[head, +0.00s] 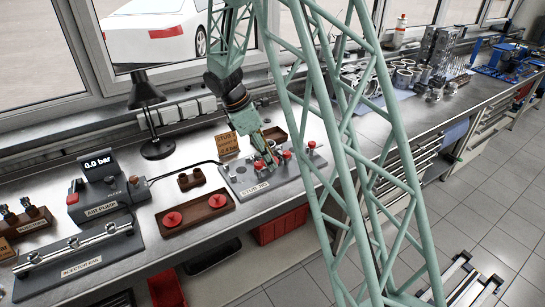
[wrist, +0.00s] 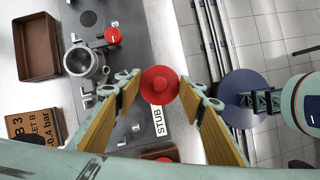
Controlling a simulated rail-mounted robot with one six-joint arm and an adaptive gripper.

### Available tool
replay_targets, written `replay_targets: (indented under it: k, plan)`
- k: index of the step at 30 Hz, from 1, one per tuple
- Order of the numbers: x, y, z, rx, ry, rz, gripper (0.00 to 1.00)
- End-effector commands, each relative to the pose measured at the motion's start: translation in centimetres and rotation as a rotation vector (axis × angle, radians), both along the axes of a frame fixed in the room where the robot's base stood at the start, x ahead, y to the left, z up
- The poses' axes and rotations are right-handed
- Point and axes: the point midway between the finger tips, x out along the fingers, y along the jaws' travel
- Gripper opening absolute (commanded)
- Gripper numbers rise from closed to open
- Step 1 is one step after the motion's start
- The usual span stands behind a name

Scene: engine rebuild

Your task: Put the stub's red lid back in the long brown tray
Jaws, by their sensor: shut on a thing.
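My gripper (wrist: 160,88) is shut on a round red lid (wrist: 159,85), which sits between its fingertips above the grey stub board (wrist: 157,100). In the head view my gripper (head: 275,160) is over the right part of the stub board (head: 240,178), with the held lid (head: 287,155) at its tip. The long brown tray (head: 182,228) lies left of the board with two red lids (head: 172,219) in it and bare wood between them. I cannot tell how far the held lid is above the board.
Another red cap (wrist: 113,35) sits on the board by a metal fitting (wrist: 86,63). A bracket sign (head: 227,144) stands behind the board. The air pump (head: 103,205) is farther left.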

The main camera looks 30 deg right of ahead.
Motion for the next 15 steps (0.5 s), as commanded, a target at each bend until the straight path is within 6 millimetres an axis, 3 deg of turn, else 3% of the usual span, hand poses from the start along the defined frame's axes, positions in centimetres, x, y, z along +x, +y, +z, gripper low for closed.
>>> replay_targets:
  k: [15]
  plan:
    - [1.1,7.7,-3.1,0.0,0.001,-0.751,0.31]
